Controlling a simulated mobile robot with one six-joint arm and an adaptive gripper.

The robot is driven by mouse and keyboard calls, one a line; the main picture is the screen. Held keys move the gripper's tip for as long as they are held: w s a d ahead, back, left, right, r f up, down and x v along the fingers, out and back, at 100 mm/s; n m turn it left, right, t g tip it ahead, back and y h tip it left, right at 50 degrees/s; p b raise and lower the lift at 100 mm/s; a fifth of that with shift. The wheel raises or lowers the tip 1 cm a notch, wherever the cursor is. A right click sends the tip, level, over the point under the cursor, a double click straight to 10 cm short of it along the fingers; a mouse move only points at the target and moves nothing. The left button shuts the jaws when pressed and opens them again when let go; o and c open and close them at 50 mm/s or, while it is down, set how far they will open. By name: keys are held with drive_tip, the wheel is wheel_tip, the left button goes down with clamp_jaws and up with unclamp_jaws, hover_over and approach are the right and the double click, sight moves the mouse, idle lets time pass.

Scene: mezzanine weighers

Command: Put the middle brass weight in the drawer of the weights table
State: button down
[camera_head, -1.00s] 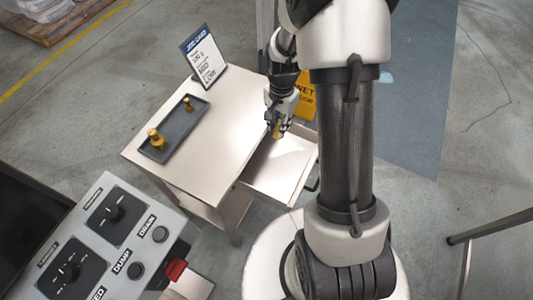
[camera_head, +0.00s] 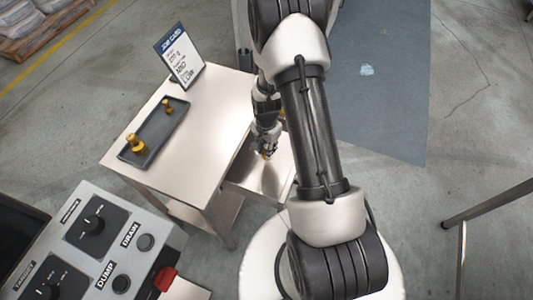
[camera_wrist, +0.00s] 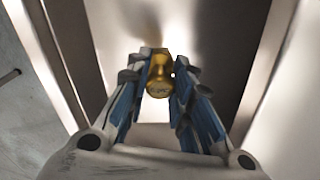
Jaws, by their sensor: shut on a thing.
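My gripper (camera_head: 265,152) is over the open drawer (camera_head: 247,183) of the weights table (camera_head: 205,115). In the wrist view its blue-padded fingers (camera_wrist: 160,85) are shut on a brass weight (camera_wrist: 160,76). The drawer's inside lies below the weight; I cannot tell whether the weight touches its floor. In the head view the weight is mostly hidden by the fingers. Two other brass weights, a larger one (camera_head: 135,143) and a smaller one (camera_head: 167,106), stand upright on the dark tray (camera_head: 156,131) on the table top.
A job card (camera_head: 180,57) stands at the table's back edge. A control panel (camera_head: 100,245) with knobs and a red switch (camera_head: 165,279) is at the lower left. A metal rail (camera_head: 490,204) is at the right. The table top right of the tray is clear.

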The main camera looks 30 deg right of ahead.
drive_tip(key=shift+f+b, duration=0.35)
drive_tip(key=shift+f, duration=1.4)
drive_tip(key=shift+f, duration=0.2)
drive_tip(key=c, duration=1.4)
unclamp_jaws()
drive_tip(key=shift+r, duration=0.1)
